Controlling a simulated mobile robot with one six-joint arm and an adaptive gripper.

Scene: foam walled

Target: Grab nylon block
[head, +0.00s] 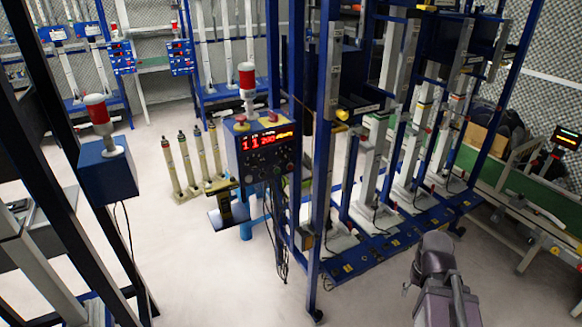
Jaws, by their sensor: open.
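I cannot make out a nylon block in the head view. Nothing in the frame can be clearly picked out as one; it may be hidden or too small to tell. Part of my own arm, dark grey-purple, rises at the bottom right edge. No gripper fingers show in this view.
A blue control box (262,152) with red digits stands on a blue frame at the centre. A blue-based rack (385,243) with upright columns runs to the right. A green-topped bench (545,200) is at the far right. The pale floor (215,270) is clear in the front middle.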

